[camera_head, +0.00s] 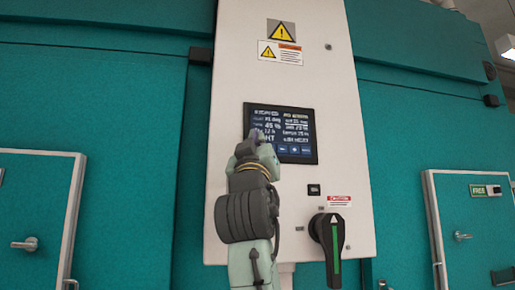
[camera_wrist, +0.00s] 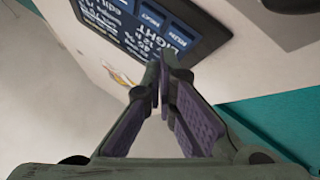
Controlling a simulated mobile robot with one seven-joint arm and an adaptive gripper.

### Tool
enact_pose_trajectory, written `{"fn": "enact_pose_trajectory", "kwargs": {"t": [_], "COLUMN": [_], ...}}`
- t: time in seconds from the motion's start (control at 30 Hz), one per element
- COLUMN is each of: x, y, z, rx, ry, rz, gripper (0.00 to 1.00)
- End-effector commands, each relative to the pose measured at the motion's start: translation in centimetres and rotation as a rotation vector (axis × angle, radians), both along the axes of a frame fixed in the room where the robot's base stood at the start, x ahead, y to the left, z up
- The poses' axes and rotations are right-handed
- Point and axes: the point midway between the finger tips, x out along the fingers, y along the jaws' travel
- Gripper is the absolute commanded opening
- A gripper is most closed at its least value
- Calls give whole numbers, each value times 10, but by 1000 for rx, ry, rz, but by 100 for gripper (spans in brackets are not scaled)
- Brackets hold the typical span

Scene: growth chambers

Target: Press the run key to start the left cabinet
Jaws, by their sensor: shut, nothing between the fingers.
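A dark touchscreen (camera_head: 295,136) with text lines and a row of small keys along its bottom is set in a tall white control panel (camera_head: 235,70).
Teal cabinet walls (camera_head: 130,120) flank the panel. A black rotary switch (camera_head: 330,235) with a green stripe sits below the screen. Warning labels (camera_head: 280,52) are above.

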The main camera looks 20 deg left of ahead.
Motion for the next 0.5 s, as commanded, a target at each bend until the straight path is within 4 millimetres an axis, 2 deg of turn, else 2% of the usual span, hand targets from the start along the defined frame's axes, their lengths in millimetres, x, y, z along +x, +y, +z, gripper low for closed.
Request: {"fn": "enact_pose_trajectory", "kwargs": {"t": [0.5], "x": [5], "y": [4], "z": [0], "rx": [0], "ry": [0], "rz": [0], "gripper": [0]}}
